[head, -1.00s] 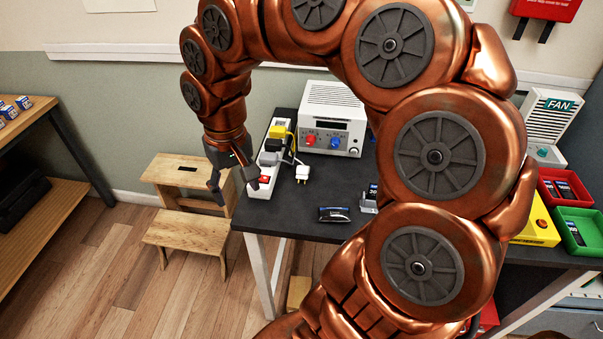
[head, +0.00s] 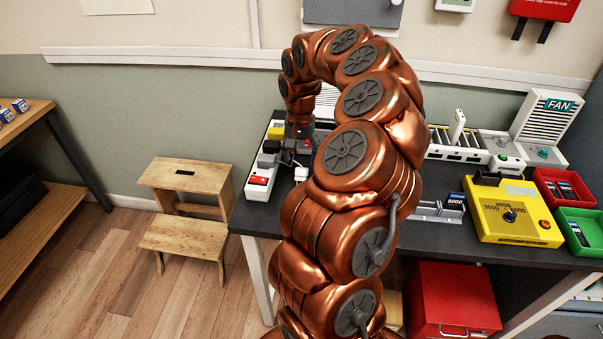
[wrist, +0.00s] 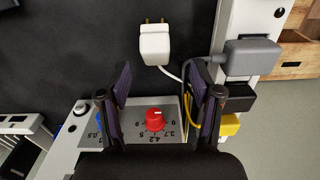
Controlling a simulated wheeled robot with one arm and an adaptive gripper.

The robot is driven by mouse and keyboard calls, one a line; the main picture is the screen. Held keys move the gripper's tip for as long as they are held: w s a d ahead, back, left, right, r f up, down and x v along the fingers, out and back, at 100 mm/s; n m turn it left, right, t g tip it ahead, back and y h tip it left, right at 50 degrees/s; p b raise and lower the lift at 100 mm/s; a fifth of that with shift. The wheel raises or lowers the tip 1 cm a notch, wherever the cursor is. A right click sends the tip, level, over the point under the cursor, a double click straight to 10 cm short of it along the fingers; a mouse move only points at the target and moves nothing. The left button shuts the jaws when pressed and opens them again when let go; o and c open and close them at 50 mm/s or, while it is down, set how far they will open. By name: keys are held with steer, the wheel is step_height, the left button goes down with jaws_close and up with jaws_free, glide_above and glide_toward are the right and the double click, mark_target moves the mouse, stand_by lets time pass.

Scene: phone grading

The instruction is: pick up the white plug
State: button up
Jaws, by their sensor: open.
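The white plug (wrist: 155,45) lies on the dark table in the wrist view, its two prongs pointing to the top and its white cord running down to the right. In the head view a small part of the white plug (head: 301,174) shows just left of my arm. My gripper (wrist: 160,82) is open and empty, its two dark fingers apart. The plug is beyond the fingertips in the wrist view, roughly centred between them. In the head view my gripper (head: 293,152) is partly hidden by my arm, beside the power strip.
A white power strip (head: 256,188) with a red switch and several plugs stands left of the plug. A power supply with a red knob (wrist: 154,120) is below the fingers in the wrist view. A yellow box (head: 510,222), red bin and green bin stand at right.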

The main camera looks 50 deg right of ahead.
mark_target(302, 171)
steer(key=shift+s+d+f+p, duration=0.15)
steer(key=shift+f+p, duration=0.3)
steer(key=shift+f, duration=1)
steer(key=shift+s+a+f+p, duration=0.1)
steer(key=shift+f+p, duration=0.3)
steer(key=shift+f, duration=1)
steer(key=shift+c, duration=0.4)
jaws_close()
